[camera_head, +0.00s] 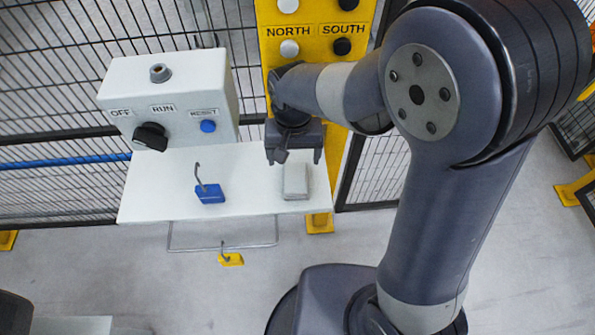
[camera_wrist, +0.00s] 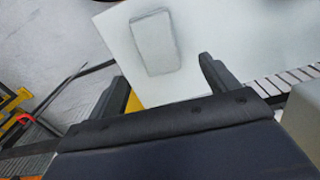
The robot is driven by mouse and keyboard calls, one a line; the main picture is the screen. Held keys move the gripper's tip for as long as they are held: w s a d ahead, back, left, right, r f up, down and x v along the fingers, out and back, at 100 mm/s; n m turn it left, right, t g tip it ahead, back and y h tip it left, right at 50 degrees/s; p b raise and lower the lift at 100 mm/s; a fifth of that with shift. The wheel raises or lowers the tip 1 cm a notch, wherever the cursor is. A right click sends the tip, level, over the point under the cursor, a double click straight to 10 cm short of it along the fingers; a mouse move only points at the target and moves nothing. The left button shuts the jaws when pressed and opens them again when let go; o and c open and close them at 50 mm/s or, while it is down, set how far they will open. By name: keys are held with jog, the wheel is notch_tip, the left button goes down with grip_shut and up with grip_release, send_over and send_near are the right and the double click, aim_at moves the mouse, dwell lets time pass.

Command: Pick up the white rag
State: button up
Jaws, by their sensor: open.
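The white rag (camera_head: 295,181) is a small pale grey-white folded block lying on the right part of the white shelf (camera_head: 250,192). It also shows in the wrist view (camera_wrist: 156,42), on the pale shelf surface beyond my fingers. My gripper (camera_head: 292,158) is just above and behind the rag in the head view, pointing down. In the wrist view my gripper (camera_wrist: 162,75) has its two fingers wide apart with nothing between them. The rag appears apart from the fingers.
A blue padlock (camera_head: 210,193) lies on the shelf left of the rag. A yellow padlock (camera_head: 231,260) hangs at the wire rail below the shelf. A control box (camera_head: 172,98) with a knob and blue button stands above the shelf. A yellow post and mesh fence are behind.

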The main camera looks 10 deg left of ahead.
aim_at(296, 176)
notch_tip(296, 176, down, 3)
jog(key=shift+f, duration=0.15)
jog(key=shift+s+d+f+p, duration=0.1)
jog(key=shift+s+f+p, duration=0.05)
jog(key=shift+f, duration=1.15)
jog(key=shift+s+d+f+p, duration=0.1)
jog(key=shift+f+p, duration=0.05)
jog(key=shift+f, duration=1.15)
jog(key=shift+c, duration=0.3)
jog(key=c, duration=1)
jog(key=shift+r, duration=0.1)
